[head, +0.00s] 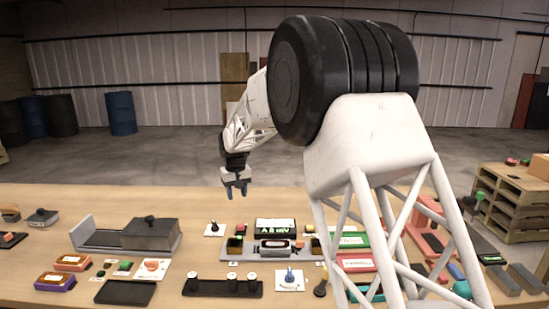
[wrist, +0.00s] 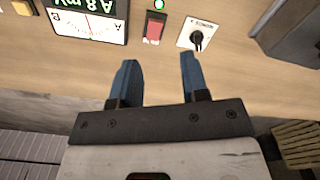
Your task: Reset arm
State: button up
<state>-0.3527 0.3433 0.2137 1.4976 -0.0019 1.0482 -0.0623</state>
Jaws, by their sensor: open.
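My gripper (head: 236,189) hangs from my arm above the back part of the wooden table (head: 180,201). Its two blue fingers point down and stand apart with nothing between them. In the wrist view my gripper (wrist: 154,80) is open and empty, with bare tabletop beyond the fingertips. A display device (head: 275,226) with green lettering stands on the table below and to the right of the gripper. A red switch (wrist: 155,25) and a black knob on a white plate (wrist: 197,38) lie beyond the fingers in the wrist view.
A grey box with a sliding lid (head: 150,233) stands at the left. A black rack with several pegs (head: 222,289) and a dark tray (head: 125,292) lie near the front. My white arm hides part of the table's right side. The air around the gripper is clear.

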jog(key=s+d+r+m, duration=0.1)
jog(key=s+d+r, duration=0.3)
jog(key=s+d, duration=0.35)
jog(key=s+d+r+m+t, duration=0.1)
jog(key=s+d+r, duration=0.4)
jog(key=s, duration=0.4)
jog(key=s+d+r, duration=0.3)
jog(key=s+d, duration=0.5)
jog(key=s, duration=0.1)
jog(key=s+d+f+m, duration=0.1)
jog(key=s+d+f, duration=0.1)
jog(key=s, duration=0.8)
jog(key=s+d+f+m, duration=0.1)
jog(key=s+d, duration=0.4)
jog(key=s, duration=0.5)
jog(key=s+d+f+m+t, duration=0.1)
jog(key=s+d+f, duration=0.2)
jog(key=s, duration=0.8)
jog(key=shift+d, duration=0.75)
